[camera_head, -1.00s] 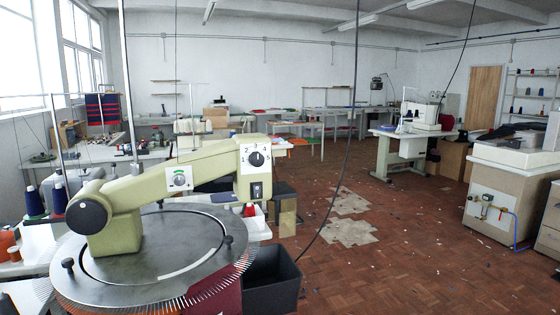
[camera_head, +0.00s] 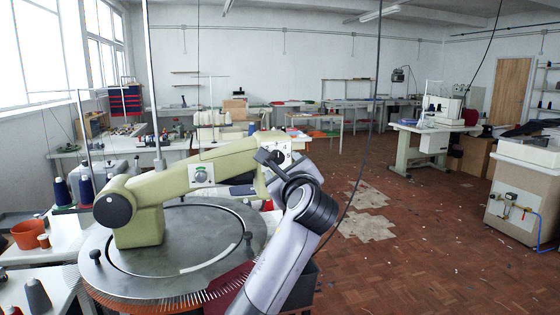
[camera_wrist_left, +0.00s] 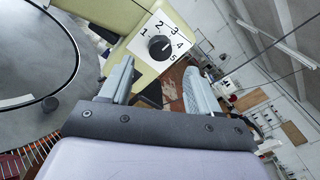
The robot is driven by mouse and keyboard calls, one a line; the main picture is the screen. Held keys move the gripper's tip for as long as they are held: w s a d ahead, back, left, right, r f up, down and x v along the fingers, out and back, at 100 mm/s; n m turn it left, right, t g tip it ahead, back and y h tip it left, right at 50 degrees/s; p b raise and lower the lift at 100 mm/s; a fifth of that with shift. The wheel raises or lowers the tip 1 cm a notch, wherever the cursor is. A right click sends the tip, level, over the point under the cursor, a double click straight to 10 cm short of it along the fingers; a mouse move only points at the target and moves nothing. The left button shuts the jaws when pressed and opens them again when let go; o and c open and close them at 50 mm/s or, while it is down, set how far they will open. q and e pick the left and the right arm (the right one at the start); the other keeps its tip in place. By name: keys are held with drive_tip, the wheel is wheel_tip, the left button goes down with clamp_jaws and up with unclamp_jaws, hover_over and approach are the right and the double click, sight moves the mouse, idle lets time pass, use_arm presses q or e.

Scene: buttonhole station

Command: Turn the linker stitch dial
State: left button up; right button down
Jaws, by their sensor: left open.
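The stitch dial (camera_wrist_left: 160,47) is a black round knob on a white plate numbered 1 to 5, on the end of the pale green linker arm (camera_head: 160,185). In the head view the dial (camera_head: 284,157) is partly hidden by my left gripper (camera_head: 275,163). In the left wrist view my left gripper (camera_wrist_left: 160,68) is open and empty. I cannot tell whether a finger touches the knob. My right gripper is not in view.
A round metal plate (camera_head: 186,228) with a pinned rim lies under the linker arm. Thread cones (camera_head: 62,191) and an orange pot (camera_head: 28,234) stand at left. Open parquet floor (camera_head: 400,230) lies to the right.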

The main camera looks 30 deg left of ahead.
sight(279, 159)
use_arm(q)
drive_tip(key=shift+p+x, duration=0.45)
drive_tip(key=shift+x, duration=2.4)
drive_tip(key=c, duration=1)
